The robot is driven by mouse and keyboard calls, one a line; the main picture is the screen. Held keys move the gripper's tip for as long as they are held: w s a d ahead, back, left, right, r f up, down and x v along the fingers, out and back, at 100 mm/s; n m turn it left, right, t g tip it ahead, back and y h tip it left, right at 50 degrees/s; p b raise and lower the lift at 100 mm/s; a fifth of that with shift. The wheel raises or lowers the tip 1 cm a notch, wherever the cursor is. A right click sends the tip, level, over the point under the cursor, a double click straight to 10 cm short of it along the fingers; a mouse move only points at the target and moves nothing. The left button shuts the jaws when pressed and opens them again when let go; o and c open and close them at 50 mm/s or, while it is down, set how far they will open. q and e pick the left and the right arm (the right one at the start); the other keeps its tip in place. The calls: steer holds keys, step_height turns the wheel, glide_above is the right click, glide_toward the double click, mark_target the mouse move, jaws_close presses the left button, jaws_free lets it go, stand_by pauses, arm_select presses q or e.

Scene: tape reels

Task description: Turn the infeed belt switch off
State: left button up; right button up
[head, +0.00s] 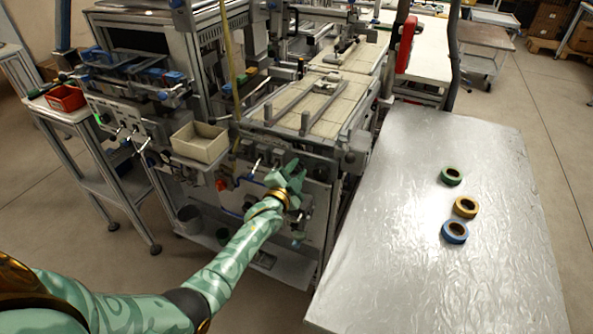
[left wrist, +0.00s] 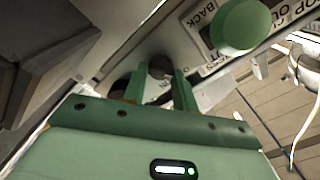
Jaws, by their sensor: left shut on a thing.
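My left gripper (head: 294,172) reaches to the front control panel (head: 263,178) of the machine, below the belt bed. In the left wrist view its two green fingers (left wrist: 159,84) are shut on a small dark switch knob (left wrist: 160,66) on the panel. The knob looks like the infeed belt switch, but its own label is not readable, and the fingers hide part of it. In the head view the gripper covers the knob. My right gripper is not in view.
A large green round button (left wrist: 240,25) sits close to the gripper, by printed labels. A red knob (head: 221,184) is farther left on the machine. A silver table (head: 420,270) at right bears a green (head: 452,183), a yellow (head: 466,214) and a blue tape reel (head: 455,240).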

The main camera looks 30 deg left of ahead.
arm_select(q)
steer(key=shift+f, duration=0.15)
steer(key=o, duration=1)
steer(key=shift+c, duration=0.2)
steer(key=shift+s, duration=0.3)
steer(key=s+p, duration=0.4)
steer(key=s, duration=1.1)
steer(key=shift+s+d, duration=0.35)
steer(key=shift+d, duration=0.1)
